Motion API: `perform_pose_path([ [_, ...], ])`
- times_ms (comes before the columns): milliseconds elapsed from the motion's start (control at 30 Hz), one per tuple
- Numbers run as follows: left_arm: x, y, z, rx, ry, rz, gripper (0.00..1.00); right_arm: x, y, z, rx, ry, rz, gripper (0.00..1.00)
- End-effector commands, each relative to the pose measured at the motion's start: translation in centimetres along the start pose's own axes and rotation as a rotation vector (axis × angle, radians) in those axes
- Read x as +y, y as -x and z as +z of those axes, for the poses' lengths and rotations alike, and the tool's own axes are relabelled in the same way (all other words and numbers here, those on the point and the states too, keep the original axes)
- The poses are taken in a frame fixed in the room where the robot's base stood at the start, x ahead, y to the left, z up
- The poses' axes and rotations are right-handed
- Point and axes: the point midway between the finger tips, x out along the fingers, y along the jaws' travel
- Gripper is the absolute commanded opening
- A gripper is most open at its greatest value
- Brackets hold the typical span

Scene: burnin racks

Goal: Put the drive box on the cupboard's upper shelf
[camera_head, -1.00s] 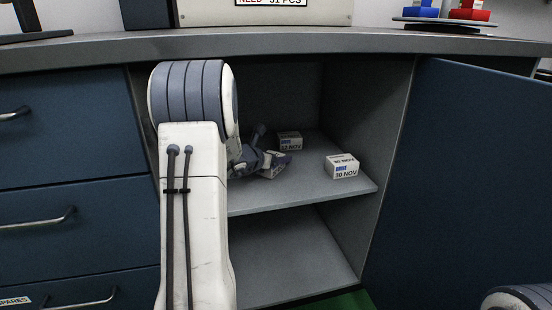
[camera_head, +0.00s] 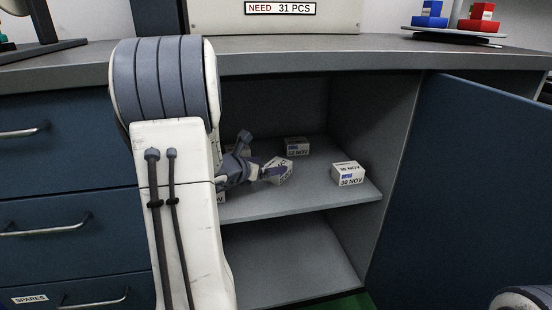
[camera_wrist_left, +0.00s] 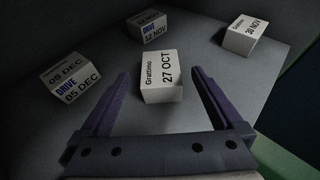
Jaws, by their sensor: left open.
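A white box marked 27 OCT (camera_wrist_left: 161,78) stands on the cupboard's upper shelf (camera_head: 300,199), between the fingertips of my left gripper (camera_wrist_left: 161,74) in the wrist view. The fingers are open, with a gap on each side of it. In the head view, the gripper (camera_head: 262,172) reaches inside the cupboard and the same box (camera_head: 281,171) shows at its tips. Other white boxes stand on this shelf: DRIVE 12 NOV (camera_head: 297,146) behind, 30 NOV (camera_head: 348,174) at the right, and DRIVE 05 DEC (camera_wrist_left: 72,84) at the left in the wrist view. My right gripper is out of view.
The cupboard door (camera_head: 465,190) stands open at the right. The lower shelf (camera_head: 285,265) looks empty where visible. The worktop (camera_head: 300,56) is close above the opening, and drawers (camera_head: 65,170) lie at the left. My left arm hides the cupboard's left side.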

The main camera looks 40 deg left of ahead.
Motion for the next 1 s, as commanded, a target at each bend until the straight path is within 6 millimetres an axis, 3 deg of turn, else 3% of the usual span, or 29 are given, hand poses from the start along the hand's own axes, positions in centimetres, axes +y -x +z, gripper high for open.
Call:
perform_pose_path([
  [133, 0.1, 1.8, 0.1, 0.0, 0.001, 0.002, 1.0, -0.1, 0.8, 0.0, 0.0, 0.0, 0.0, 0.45],
  [400, -0.1, 2.2, 0.0, 0.001, -0.003, -0.003, 1.0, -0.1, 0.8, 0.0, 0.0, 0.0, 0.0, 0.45],
  [500, -2.0, 1.8, 0.2, 0.009, -0.05, -0.052, 1.0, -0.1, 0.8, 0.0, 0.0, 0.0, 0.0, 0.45],
  [567, -4.9, 1.4, 0.4, 0.021, -0.127, -0.127, 1.0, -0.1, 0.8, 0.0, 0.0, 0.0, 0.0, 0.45],
  [667, -12.7, 1.2, 0.4, 0.044, -0.35, -0.336, 1.0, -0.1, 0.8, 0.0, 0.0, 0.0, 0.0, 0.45],
  [733, -19.7, 2.4, -0.5, 0.052, -0.569, -0.534, 1.0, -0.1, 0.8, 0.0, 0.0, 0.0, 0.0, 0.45],
  [800, -26.2, 4.7, -2.0, 0.041, -0.82, -0.746, 1.0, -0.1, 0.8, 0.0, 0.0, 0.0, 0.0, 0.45],
  [900, -33.2, 9.4, -5.1, -0.008, -1.183, -1.035, 1.0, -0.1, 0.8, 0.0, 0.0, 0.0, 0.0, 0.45],
  [1000, -37.4, 14.7, -8.6, -0.099, -1.553, -1.303, 1.0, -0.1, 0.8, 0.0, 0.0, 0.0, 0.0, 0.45],
])
